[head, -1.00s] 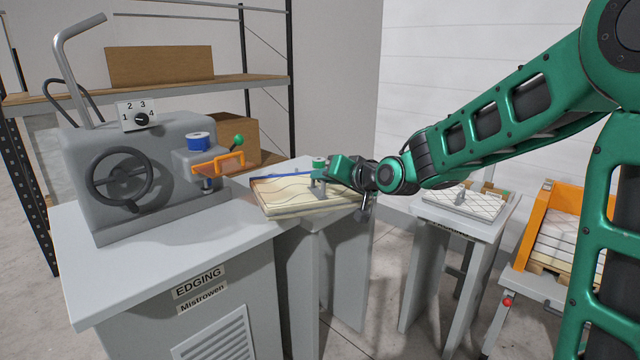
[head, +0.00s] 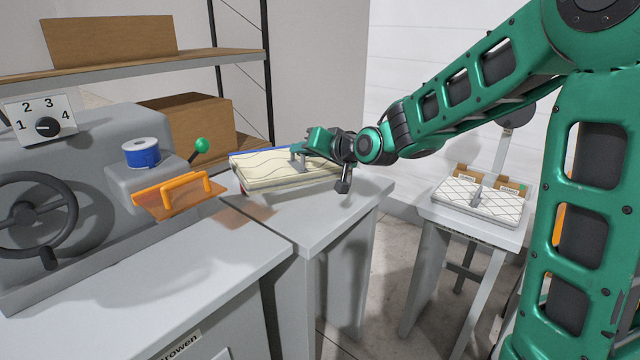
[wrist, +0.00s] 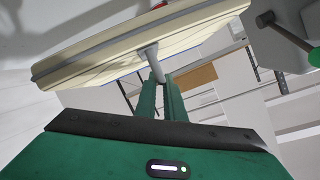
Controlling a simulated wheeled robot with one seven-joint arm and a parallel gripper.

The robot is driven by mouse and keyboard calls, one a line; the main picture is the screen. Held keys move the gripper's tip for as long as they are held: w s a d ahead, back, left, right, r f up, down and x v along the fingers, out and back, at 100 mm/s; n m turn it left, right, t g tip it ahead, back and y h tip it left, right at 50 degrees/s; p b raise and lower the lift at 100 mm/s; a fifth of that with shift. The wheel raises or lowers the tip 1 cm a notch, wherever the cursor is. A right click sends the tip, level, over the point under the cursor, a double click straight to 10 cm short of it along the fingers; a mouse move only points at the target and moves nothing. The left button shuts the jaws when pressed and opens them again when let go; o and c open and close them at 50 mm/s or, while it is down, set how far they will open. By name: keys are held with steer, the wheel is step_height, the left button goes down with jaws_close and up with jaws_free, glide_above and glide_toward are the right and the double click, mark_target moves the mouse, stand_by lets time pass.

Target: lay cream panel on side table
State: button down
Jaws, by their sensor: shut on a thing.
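The cream panel (head: 272,172) with wavy stitched lines is at mid-picture in the head view, over the back of a grey table (head: 325,222) beside the edging machine. A shadow lies on the table below it, and the panel looks slightly raised. My gripper (head: 303,153) is shut on the panel's small grey handle, on its top face. In the wrist view the panel (wrist: 100,62) crosses the top at a slant, and the two green fingers (wrist: 165,92) meet at the grey handle (wrist: 152,58). The panel's far side is hidden.
The grey edging machine (head: 75,140) with a handwheel, orange clamp (head: 175,192) and green-knobbed lever stands at left. A stand (head: 465,222) with white quilted panels (head: 490,203) is at right. A brown box (head: 190,122) and shelf are behind. The table's front is clear.

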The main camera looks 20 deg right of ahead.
mark_target(331, 174)
steer(key=w+d+f, duration=0.1)
steer(key=d+f, duration=0.1)
steer(key=d, duration=0.1)
steer(key=w+d+f, duration=0.2)
steer(key=d, duration=0.1)
steer(key=w+d+f, duration=0.2)
steer(key=d, duration=0.1)
steer(key=shift+d+f, duration=0.15)
steer(key=shift+f, duration=2.1)
steer(key=c, duration=1.8)
jaws_free()
steer(key=shift+c, duration=0.2)
steer(key=v, duration=1.2)
steer(key=shift+s, duration=0.1)
